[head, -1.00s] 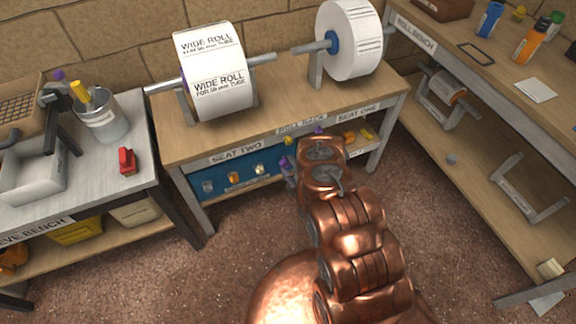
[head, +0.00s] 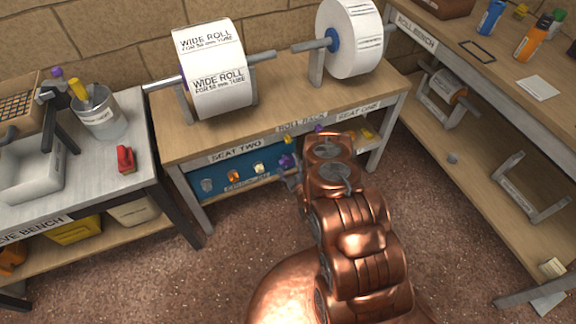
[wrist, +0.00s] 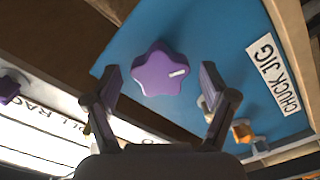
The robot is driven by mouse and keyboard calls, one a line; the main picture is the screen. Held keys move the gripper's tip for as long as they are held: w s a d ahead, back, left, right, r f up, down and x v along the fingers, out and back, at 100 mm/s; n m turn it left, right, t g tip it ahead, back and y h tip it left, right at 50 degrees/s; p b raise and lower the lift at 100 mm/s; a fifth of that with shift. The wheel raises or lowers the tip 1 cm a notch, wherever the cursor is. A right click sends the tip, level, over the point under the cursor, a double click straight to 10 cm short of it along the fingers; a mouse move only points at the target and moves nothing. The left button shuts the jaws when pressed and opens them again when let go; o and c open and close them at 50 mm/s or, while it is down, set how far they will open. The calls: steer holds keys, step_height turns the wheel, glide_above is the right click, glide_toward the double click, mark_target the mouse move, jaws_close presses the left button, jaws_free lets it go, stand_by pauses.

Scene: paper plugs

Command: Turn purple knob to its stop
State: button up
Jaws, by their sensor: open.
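The purple knob (wrist: 158,76) is star-shaped with a white mark pointing to the right in the wrist view. It sits on a blue panel (wrist: 200,40). My gripper (wrist: 160,88) is open, with one finger on each side of the knob and a visible gap to both. In the head view the purple knob (head: 286,161) shows at the right end of the blue panel, just left of my gripper (head: 291,178), which is mostly hidden behind my copper arm.
A CHUCK JIG label (wrist: 273,75) is on the panel. Orange (head: 233,176) and cream (head: 259,168) knobs are to the left. Another purple piece (wrist: 8,88) is at the wrist view's left edge. The roll rack (head: 300,120) carries two paper rolls above.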

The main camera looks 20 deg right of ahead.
steer(key=m+b, duration=0.3)
steer(key=m, duration=0.3)
steer(key=shift+f, duration=0.2)
steer(key=shift+m+b, duration=0.55)
steer(key=shift+m, duration=0.35)
steer(key=shift+r, duration=0.2)
steer(key=shift+p, duration=0.65)
steer(key=shift+c, duration=0.3)
steer(key=c, duration=1.1)
steer(key=shift+r+p, duration=0.15)
steer(key=shift+p, duration=0.3)
